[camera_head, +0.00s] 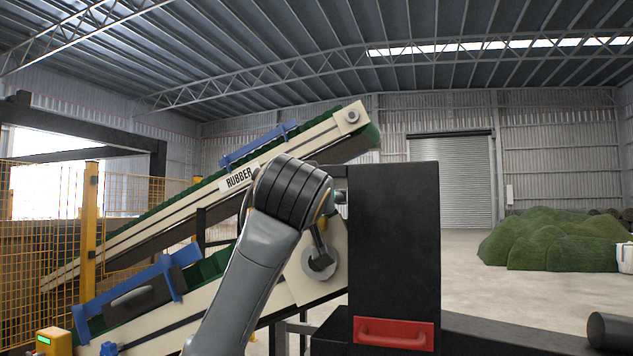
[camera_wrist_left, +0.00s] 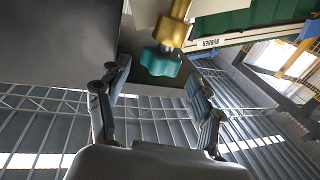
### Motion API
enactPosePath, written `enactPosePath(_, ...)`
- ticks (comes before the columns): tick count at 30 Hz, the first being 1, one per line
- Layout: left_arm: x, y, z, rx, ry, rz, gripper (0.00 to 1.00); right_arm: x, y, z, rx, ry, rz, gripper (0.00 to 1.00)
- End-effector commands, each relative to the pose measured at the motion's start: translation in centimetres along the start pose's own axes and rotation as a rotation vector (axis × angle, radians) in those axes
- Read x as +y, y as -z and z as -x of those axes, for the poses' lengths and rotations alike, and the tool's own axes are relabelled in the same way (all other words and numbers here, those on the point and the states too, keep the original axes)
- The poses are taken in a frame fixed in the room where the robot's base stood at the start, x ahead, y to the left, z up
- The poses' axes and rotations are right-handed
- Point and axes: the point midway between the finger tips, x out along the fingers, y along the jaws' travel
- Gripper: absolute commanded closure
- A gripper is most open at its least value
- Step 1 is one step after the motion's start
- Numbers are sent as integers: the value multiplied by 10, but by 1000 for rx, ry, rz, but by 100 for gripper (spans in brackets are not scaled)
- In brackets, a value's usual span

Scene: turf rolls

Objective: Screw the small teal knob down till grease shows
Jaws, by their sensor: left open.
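The small teal knob (camera_wrist_left: 160,63) shows in the left wrist view, at the end of a gold-coloured fitting (camera_wrist_left: 173,28). My left gripper (camera_wrist_left: 155,85) is open, with one finger on each side of the picture below the knob. The knob appears just past the fingertips, roughly centred on the gap, and I see no finger touching it. In the head view my left arm reaches up beside a tall black box, and its gripper is mostly hidden behind the arm. No grease is visible. My right gripper is not in view.
The tall black box (camera_head: 394,240) with a red handle (camera_head: 393,333) stands close right of my left arm. A sloped conveyor marked RUBBER (camera_head: 240,178) runs behind. Yellow mesh fencing (camera_head: 40,240) is at left. Green turf heaps (camera_head: 550,240) lie right, beyond open floor.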

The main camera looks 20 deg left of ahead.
Motion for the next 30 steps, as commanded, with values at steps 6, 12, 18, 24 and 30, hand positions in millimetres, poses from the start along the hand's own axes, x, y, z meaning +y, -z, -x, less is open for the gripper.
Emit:
enactPosePath(6,0,2,-22,-1,1,-1,34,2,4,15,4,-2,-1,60)
enactPosePath(12,0,-1,-26,0,0,0,34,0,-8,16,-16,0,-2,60)
enactPosePath(18,0,-1,-26,0,0,0,46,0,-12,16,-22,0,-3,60)
enactPosePath(24,0,0,-26,0,0,0,87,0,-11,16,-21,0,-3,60)
enactPosePath(30,0,-1,-26,0,-9,0,89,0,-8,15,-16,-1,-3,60)
